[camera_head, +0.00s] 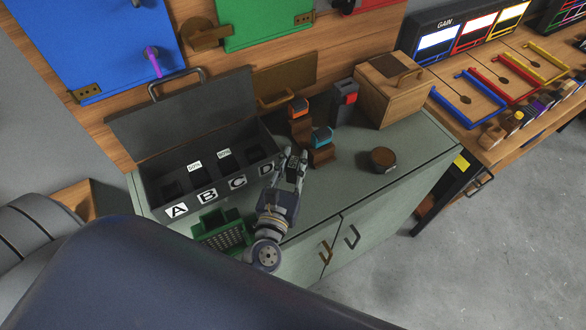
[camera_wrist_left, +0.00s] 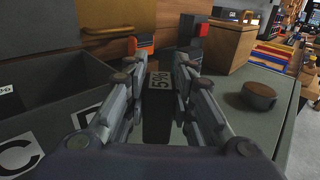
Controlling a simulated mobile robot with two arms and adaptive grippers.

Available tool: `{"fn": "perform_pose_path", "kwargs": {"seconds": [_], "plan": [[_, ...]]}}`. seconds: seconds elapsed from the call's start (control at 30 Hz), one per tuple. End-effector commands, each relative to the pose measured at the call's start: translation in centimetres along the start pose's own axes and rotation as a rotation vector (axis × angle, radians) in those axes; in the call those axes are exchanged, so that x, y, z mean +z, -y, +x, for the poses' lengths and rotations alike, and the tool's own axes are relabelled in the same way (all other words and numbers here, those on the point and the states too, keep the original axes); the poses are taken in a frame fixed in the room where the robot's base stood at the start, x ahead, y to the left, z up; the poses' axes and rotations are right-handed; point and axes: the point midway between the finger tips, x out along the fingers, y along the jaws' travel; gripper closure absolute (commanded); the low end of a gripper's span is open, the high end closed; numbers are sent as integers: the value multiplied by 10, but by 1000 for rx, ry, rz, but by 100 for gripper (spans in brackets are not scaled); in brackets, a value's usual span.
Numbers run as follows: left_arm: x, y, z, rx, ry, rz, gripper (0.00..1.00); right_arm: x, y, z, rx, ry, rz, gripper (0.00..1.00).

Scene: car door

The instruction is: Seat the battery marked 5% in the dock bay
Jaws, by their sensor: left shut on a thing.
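My left gripper (camera_head: 294,165) is shut on a dark battery (camera_wrist_left: 157,118) whose white label reads 5%. It holds the battery over the cabinet top, just right of the letter D on the black open case (camera_head: 158,196). The case front carries the letters A, B, C and D. Two white percent labels show inside it, behind A and B to C; the inside near D is partly hidden by the case wall. I cannot tell whether the held battery touches the cabinet top. My right gripper is not in view.
A wooden box (camera_head: 391,88) and a round brown tin (camera_head: 383,158) are to the right. A green crate (camera_head: 222,235) is in front.

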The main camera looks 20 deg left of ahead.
Motion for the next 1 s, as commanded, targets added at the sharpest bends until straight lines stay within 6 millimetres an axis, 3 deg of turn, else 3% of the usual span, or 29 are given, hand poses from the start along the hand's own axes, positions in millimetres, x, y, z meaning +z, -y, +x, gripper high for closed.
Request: {"fn": "perform_pose_path", "kwargs": {"seconds": [0.2, 0.67, 0.7, 0.77, 1.0], "plan": [[-30, 0, 0, 1, 0, 2, 100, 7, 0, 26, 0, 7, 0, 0], [-35, 0, 0, 1, 1, 2, 100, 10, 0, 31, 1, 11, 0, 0], [-34, 0, 0, 1, 0, 2, 72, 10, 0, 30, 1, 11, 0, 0], [-33, 0, -1, 1, 0, 2, 58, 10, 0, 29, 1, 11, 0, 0], [-34, 0, -1, 1, 0, 2, 56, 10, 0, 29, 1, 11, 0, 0]]}}
